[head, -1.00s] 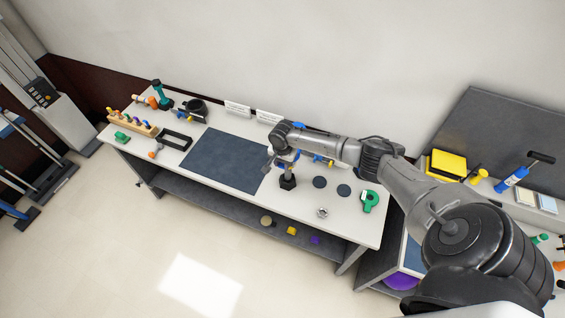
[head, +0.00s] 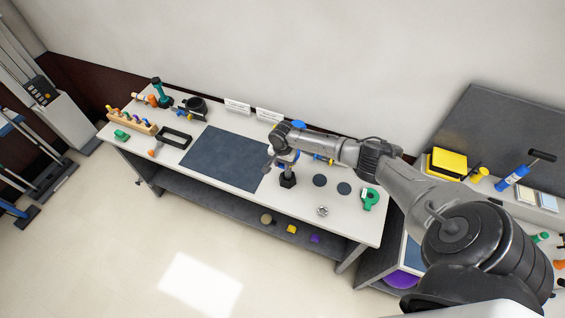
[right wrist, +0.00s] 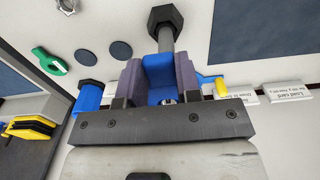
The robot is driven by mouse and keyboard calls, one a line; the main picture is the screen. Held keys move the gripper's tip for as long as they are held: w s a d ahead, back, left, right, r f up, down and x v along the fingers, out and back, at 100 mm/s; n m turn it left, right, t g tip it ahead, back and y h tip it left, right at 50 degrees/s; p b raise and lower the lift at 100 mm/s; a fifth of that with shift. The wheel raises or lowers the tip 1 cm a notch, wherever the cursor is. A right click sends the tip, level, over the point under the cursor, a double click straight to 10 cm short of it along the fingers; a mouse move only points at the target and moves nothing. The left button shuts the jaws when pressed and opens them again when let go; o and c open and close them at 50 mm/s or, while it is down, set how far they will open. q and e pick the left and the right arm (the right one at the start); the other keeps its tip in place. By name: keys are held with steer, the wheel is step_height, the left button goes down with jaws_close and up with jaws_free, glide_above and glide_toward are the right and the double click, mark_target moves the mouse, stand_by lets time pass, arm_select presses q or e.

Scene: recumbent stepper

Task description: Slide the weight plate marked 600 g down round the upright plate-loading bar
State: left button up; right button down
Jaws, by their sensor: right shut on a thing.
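My right gripper (right wrist: 160,82) is shut on a blue piece (right wrist: 158,66), which I take for the weight plate; no 600 g marking is readable. In the head view this gripper (head: 279,160) is just above the plate-loading bar's black base. The upright grey bar (right wrist: 165,38) rises from a black hexagonal base (right wrist: 164,15), also seen in the head view (head: 288,180). The bar's upper end runs in at the blue piece; how far around the bar the plate sits is hidden by the fingers. My left gripper is not in view.
Two dark discs (head: 320,180) and a green clamp-like tool (head: 370,198) lie right of the bar. A metal nut-like ring (head: 322,211) is near the front edge. A dark mat (head: 222,160) lies left. White label cards (head: 237,106) stand at the back.

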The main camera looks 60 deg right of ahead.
steer(key=shift+f, duration=0.35)
stand_by(0.3)
stand_by(0.4)
steer(key=c, duration=0.9)
jaws_free()
steer(key=o, duration=0.5)
